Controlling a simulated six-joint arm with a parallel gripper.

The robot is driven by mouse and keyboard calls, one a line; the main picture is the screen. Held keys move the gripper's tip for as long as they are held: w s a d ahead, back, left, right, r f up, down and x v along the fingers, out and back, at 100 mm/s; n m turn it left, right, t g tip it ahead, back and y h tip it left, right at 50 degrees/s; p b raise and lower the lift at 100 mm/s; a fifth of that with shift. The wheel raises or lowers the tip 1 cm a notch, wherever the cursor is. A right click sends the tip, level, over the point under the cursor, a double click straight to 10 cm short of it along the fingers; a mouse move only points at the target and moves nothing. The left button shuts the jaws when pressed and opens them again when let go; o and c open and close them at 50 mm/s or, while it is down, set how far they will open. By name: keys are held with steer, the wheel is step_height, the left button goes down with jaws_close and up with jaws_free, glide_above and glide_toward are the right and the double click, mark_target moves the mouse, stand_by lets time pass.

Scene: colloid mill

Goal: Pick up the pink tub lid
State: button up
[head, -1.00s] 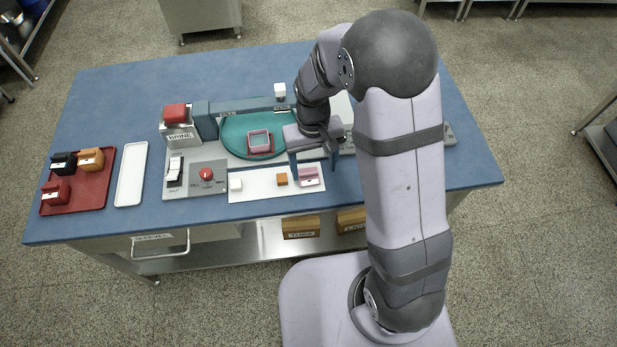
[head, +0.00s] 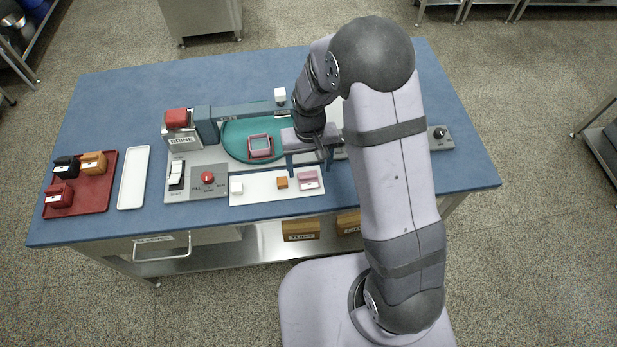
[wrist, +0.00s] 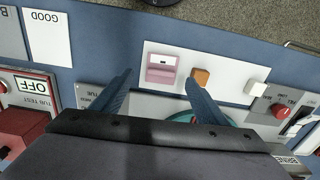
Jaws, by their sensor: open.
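The pink tub lid (head: 308,180) is a small pink block with a raised part, at the right end of a white strip on the blue table. It also shows in the wrist view (wrist: 161,67), upper middle. My gripper (head: 309,170) is open and empty, with its two blue-grey fingers pointing down near the lid. In the wrist view the fingertips (wrist: 159,76) appear to either side of the lid's lower part, the right one close to the orange block. I cannot tell the height of the fingers above the strip.
An orange block (head: 282,183) sits just left of the lid, and a white block (head: 236,188) farther left. A pink open tub (head: 260,147) stands on the green disc (head: 232,140) behind. A red button (head: 208,177) and a red tray (head: 105,190) lie to the left.

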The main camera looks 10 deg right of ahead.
mark_target(308, 176)
steer(key=shift+a+f+p, duration=0.1)
steer(key=shift+f+p, duration=0.45)
steer(key=shift+f, duration=1.35)
steer(key=c, duration=1.1)
